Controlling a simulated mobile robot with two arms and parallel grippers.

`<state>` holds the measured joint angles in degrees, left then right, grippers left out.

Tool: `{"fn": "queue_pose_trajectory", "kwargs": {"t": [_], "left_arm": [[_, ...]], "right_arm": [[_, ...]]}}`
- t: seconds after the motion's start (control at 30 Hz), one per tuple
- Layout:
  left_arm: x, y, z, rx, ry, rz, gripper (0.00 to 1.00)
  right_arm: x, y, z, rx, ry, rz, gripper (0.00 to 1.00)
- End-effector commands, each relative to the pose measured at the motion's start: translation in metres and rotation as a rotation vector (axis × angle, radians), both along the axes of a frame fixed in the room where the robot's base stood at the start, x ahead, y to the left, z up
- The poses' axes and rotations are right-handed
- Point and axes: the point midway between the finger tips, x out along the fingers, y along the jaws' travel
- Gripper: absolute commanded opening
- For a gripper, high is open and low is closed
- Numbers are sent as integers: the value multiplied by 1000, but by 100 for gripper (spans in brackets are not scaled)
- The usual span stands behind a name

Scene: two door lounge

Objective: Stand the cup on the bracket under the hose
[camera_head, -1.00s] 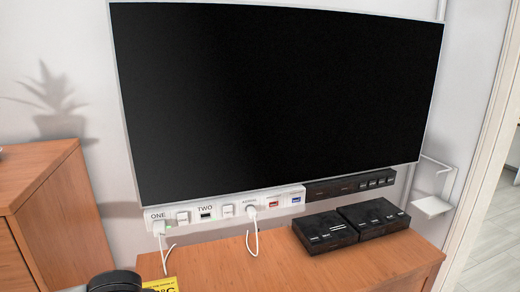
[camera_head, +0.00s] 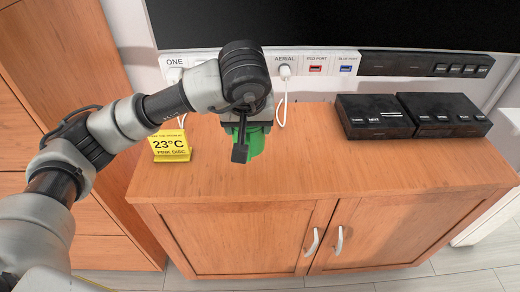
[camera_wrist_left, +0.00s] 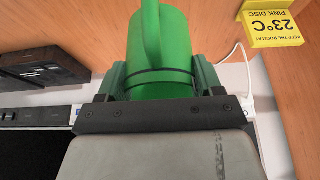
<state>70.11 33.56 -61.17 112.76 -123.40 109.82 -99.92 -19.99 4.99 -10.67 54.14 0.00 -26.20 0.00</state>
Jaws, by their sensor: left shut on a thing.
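A green cup (camera_head: 257,140) hangs in my left gripper (camera_head: 246,126), above the wooden cabinet top in the head view. The gripper and wrist cover most of it. In the left wrist view the green cup (camera_wrist_left: 160,45) sits between the two fingers, with a long green handle-like part toward the top of the picture. My left gripper is shut on it. A pale piece at the right edge of the head view (camera_head: 513,116) may be part of the white bracket. The hose cannot be made out now. My right gripper is not in view.
The wooden cabinet (camera_head: 320,170) has free top space at its front and middle. Two black boxes (camera_head: 415,116) stand at its back right. A yellow sign (camera_head: 171,146) stands at the left. A white socket strip (camera_head: 310,65) with plugged cables runs below the dark screen (camera_head: 330,25).

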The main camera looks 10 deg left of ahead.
Motion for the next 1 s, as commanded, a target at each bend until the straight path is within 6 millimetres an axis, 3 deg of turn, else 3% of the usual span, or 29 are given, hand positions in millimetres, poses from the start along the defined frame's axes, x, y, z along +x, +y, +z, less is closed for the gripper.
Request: {"fn": "queue_pose_trajectory", "kwargs": {"t": [0.13, 0.4, 0.6, 0.83, 1.0], "left_arm": [[7, 15, -11, 2, 6, 15, 41], [26, 73, -47, 3, 6, 16, 41], [37, 102, -66, 1, 3, 12, 41], [39, 109, -78, 0, 4, 7, 41], [39, 108, -104, 1, 5, 8, 41]], "right_arm": [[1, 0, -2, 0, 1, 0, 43], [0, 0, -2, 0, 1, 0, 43], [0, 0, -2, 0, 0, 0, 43], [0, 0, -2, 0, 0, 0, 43], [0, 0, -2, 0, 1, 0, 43]]}}
